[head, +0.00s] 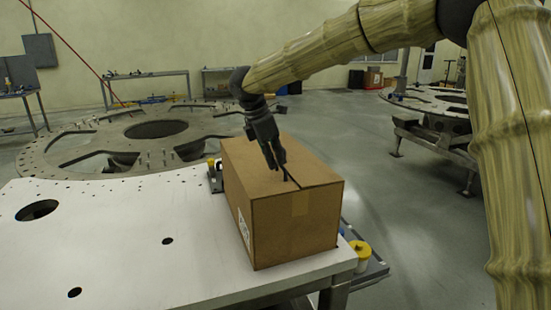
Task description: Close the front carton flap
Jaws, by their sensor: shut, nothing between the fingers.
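The brown cardboard carton (295,232) stands near the right edge of the white plate in the head view. Its top looks covered, with flaps (250,172) lying flat or nearly flat. A short dark gap or shadow line runs across the top near the front edge. I cannot tell whether the front flap is fully flush. A paler tape strip shows at the upper front edge, and a white label on the left side. My dark gripper (279,166) is shut and empty, pointing down at the carton top. Its tips are at or just above the cardboard; contact is unclear.
The white plate (120,245) has several holes and free room left of the carton. A small dark device (214,177) sits behind the carton's left side. A yellow-capped container (360,255) is on a lower shelf at right. Large round turret plates stand behind.

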